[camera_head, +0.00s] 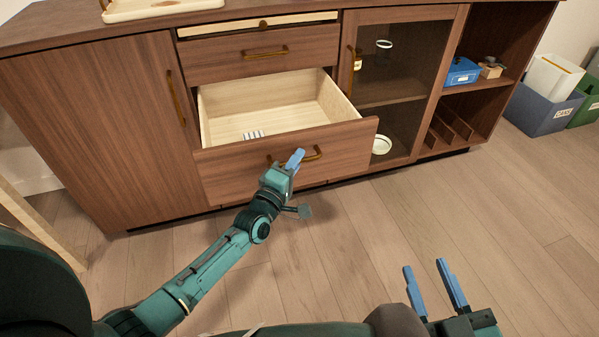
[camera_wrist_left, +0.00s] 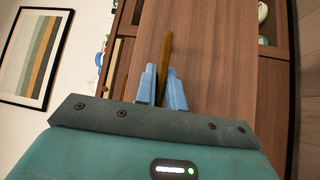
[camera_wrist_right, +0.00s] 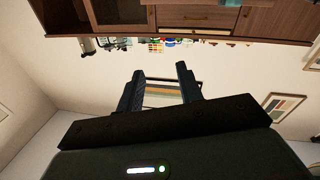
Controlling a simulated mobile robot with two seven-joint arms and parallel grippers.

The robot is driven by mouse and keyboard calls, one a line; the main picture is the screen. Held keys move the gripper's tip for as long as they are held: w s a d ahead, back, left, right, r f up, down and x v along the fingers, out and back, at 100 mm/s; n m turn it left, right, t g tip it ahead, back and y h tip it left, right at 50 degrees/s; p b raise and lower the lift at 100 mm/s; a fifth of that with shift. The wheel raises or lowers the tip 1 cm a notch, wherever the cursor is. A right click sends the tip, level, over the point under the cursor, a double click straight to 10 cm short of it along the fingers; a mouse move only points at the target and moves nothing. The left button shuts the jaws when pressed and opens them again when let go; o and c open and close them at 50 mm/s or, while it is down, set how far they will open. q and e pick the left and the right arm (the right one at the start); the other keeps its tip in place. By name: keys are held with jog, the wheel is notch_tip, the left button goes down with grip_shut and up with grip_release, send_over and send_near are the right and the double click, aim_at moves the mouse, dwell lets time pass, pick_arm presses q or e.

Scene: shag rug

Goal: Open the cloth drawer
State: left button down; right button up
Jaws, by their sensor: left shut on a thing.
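The cloth drawer (camera_head: 220,169) is the lower wooden drawer of the cabinet. It stands pulled out, and its pale inside (camera_head: 285,109) shows a small striped white item (camera_head: 253,134) near the front. My left gripper (camera_head: 293,160) is at the drawer front, shut on its brass handle (camera_head: 312,154). In the left wrist view the handle (camera_wrist_left: 165,55) runs between the two blue fingers (camera_wrist_left: 162,85). My right gripper (camera_head: 436,287) is open and empty, low at the right, away from the cabinet. Its spread fingers also show in the right wrist view (camera_wrist_right: 160,88).
A shut drawer (camera_head: 220,58) with a brass handle is above. A tall door (camera_head: 100,125) is at the left, a glass door (camera_head: 395,70) at the right. Open shelves hold a blue box (camera_head: 462,72). Bins (camera_head: 540,107) stand at the far right. The floor (camera_head: 470,210) in front is clear.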

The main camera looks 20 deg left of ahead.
aim_at(292, 151)
pick_arm(q)
jog(key=w+a, duration=0.1)
jog(key=w+b, duration=0.1)
jog(key=shift+w+a+f, duration=0.15)
jog(key=shift+w+a, duration=0.15)
jog(key=shift+a, duration=0.05)
jog(key=shift+w+a, duration=0.15)
pick_arm(e)
jog(key=shift+s+a+t+y, duration=0.1)
jog(key=shift+a+t+y, duration=0.25)
jog(key=shift+y, duration=0.15)
pick_arm(q)
jog(key=c, duration=1.5)
grip_release()
